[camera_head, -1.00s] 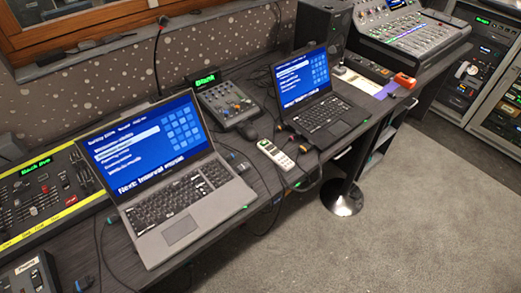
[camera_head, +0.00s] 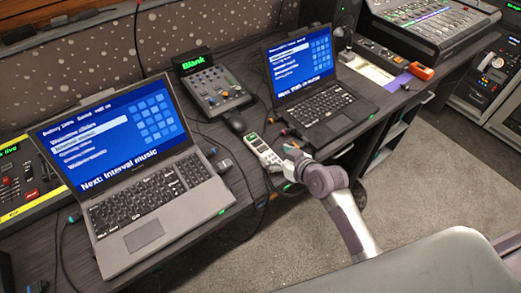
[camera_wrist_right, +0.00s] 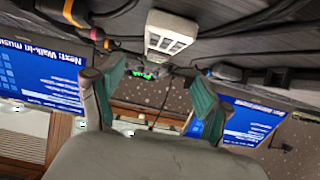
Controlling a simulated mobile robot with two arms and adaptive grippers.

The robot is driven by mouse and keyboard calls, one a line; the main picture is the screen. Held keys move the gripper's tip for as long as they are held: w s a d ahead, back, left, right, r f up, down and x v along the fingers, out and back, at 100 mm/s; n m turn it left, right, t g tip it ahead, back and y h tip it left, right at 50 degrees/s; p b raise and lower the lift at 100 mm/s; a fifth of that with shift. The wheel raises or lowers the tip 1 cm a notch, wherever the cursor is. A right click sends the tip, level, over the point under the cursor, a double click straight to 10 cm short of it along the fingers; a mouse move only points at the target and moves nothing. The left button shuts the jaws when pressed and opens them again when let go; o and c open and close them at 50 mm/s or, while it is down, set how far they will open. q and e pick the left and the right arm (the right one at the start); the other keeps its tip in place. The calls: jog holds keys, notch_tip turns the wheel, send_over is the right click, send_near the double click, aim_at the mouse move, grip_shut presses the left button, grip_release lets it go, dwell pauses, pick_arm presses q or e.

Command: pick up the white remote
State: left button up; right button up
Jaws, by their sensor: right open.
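The white remote (camera_head: 262,148) lies on the dark desk between the two laptops, with light buttons on its face. It also shows in the right wrist view (camera_wrist_right: 170,33), at the top middle, beyond my fingertips. My right gripper (camera_head: 289,158) is just to the right of the remote at the desk's front edge. In the right wrist view my right gripper (camera_wrist_right: 158,76) has its two green-padded fingers spread, with nothing held between them. The remote's lower end is close to the gripper in the head view; I cannot tell whether they touch. My left gripper is not in view.
A big laptop (camera_head: 143,242) stands left of the remote and a smaller laptop (camera_head: 318,105) to the right. A dark mouse (camera_head: 236,124) and a small fader box (camera_head: 213,92) sit behind it. Cables run around the remote. The floor in front (camera_head: 400,210) is open carpet.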

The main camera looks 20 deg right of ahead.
aim_at(263, 148)
jog(key=x, duration=0.3)
jog(key=shift+w+f, duration=0.1)
jog(key=shift+w, duration=0.05)
jog(key=shift+x, duration=2.65)
jog(key=shift+c, duration=0.4)
jog(key=shift+r, duration=0.25)
jog(key=c, duration=1.3)
jog(key=shift+o, duration=0.2)
